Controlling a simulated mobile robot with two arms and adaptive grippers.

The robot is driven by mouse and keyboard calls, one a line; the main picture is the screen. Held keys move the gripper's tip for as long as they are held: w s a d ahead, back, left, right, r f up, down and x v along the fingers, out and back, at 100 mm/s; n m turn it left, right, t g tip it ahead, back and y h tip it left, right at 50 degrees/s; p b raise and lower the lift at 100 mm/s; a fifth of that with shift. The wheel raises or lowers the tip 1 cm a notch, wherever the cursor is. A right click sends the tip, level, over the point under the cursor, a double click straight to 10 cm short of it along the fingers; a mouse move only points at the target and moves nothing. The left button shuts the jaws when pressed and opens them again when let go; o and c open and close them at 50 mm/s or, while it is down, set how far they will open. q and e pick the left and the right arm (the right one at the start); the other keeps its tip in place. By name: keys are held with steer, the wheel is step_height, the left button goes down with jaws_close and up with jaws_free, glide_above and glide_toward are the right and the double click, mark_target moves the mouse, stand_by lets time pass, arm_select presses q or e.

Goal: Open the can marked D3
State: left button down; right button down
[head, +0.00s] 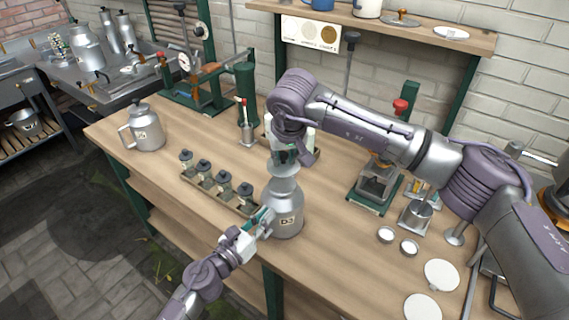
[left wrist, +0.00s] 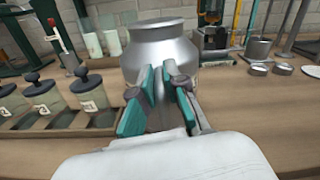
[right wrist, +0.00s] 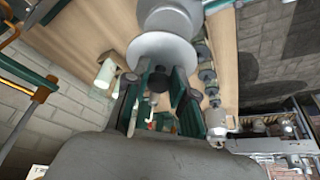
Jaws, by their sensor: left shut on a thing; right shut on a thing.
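The can marked D3 (head: 284,215) is a grey metal milk can standing upright near the table's front edge. My left gripper (head: 264,220) is shut on it at its side; the left wrist view shows the fingers (left wrist: 162,85) against the can body (left wrist: 160,52). My right gripper (head: 287,155) points down over the can, shut on the lid (head: 284,169). In the right wrist view the round lid (right wrist: 160,50) hangs from the fingers by its dark knob. In the left wrist view the can's mouth rim shows with no lid on it, so the lid is apart, above the can.
A rack of several small jars with dark knobs (head: 218,190) stands just left of the can. A handled metal can (head: 146,130) is farther left. A green press (head: 375,185), small round tins (head: 386,235) and white discs (head: 441,274) lie right. A shelf (head: 440,30) hangs behind.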

arm_select(q)
steer(key=c, duration=1.1)
jaws_free()
steer(key=shift+w+f, duration=0.1)
